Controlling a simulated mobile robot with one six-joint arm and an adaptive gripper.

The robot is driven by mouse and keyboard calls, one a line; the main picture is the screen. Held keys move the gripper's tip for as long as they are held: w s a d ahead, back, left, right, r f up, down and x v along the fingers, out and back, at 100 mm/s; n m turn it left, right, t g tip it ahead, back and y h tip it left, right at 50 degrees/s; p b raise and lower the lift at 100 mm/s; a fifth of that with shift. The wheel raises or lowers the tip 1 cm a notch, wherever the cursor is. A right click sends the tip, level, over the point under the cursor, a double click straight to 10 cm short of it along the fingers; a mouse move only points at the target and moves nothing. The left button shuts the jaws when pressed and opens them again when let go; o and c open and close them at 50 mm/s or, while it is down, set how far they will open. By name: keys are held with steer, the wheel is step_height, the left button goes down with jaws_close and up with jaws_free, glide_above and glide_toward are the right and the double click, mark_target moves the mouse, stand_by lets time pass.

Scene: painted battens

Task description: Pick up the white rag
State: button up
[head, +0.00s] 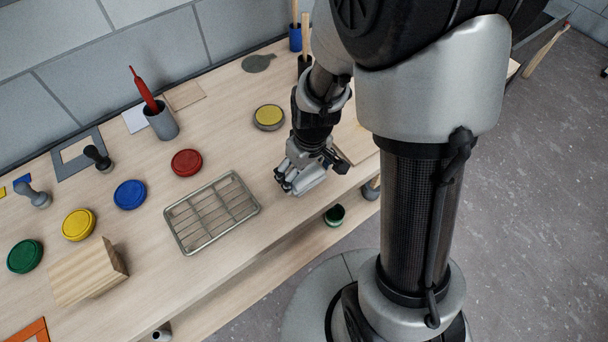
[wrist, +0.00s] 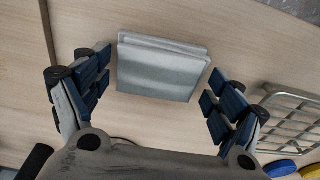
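The white rag (wrist: 160,72) is a folded, pale grey-white square lying on the wooden bench top in the wrist view. My gripper (wrist: 157,80) is open, with one blue-padded finger on each side of the rag. Gaps show between both fingers and the rag's edges, and nothing is held. In the head view my gripper (head: 303,178) is low over the bench near its front edge. There the rag is hard to tell apart from the fingers.
A wire rack (head: 212,212) stands left of my gripper, also at the right of the wrist view (wrist: 290,120). A wooden board (head: 357,143) lies to the right. A dark green can (head: 334,215) stands on the lower shelf.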

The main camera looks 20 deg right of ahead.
mark_target(304, 174)
steer(key=c, duration=0.5)
step_height(304, 174, up, 20)
steer(key=p, duration=0.7)
steer(key=o, duration=0.3)
steer(key=c, duration=0.3)
steer(key=shift+w, duration=0.1)
